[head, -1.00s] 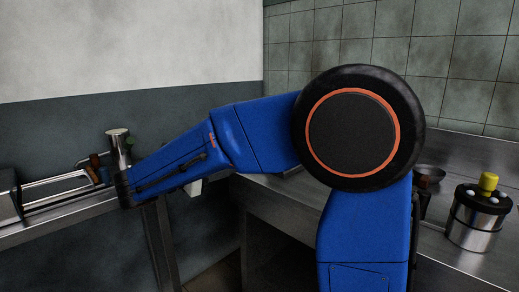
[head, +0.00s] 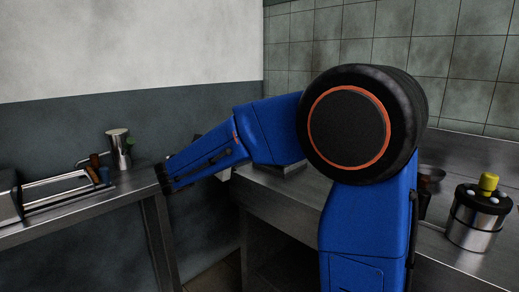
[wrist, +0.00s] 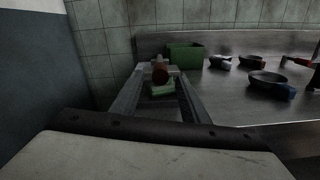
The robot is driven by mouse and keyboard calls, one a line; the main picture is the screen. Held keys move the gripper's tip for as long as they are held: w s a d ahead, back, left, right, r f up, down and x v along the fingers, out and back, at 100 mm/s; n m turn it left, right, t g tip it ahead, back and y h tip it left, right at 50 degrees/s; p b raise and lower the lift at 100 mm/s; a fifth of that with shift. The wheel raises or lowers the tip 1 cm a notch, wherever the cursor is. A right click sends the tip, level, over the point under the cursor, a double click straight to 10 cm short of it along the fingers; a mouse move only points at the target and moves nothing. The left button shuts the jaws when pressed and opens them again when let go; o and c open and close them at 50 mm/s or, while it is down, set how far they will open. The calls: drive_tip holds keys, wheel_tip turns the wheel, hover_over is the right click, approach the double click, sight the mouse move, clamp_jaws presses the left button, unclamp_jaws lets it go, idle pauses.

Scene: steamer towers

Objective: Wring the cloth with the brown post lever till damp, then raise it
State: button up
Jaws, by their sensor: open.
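In the wrist view a reddish-brown rounded piece (wrist: 160,74) stands beyond my open gripper (wrist: 160,82), between its grey fingers as seen from the wrist. It looks like the end of a brown post, but I cannot tell if it touches a finger. A pale green piece (wrist: 162,90) lies just in front of it; it may be the cloth, and how wet it is does not show. In the head view my blue arm hides the gripper's fingers.
A green box (wrist: 184,56) and dark pans (wrist: 266,80) stand on the steel counter (wrist: 235,105). The head view shows a steel pot with a yellow knob (head: 488,183) at right. On the left bench are a railed fixture with a brown upright (head: 94,160) and a silver cylinder (head: 118,147).

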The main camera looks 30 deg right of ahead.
drive_tip(key=shift+x, duration=2.95)
clamp_jaws()
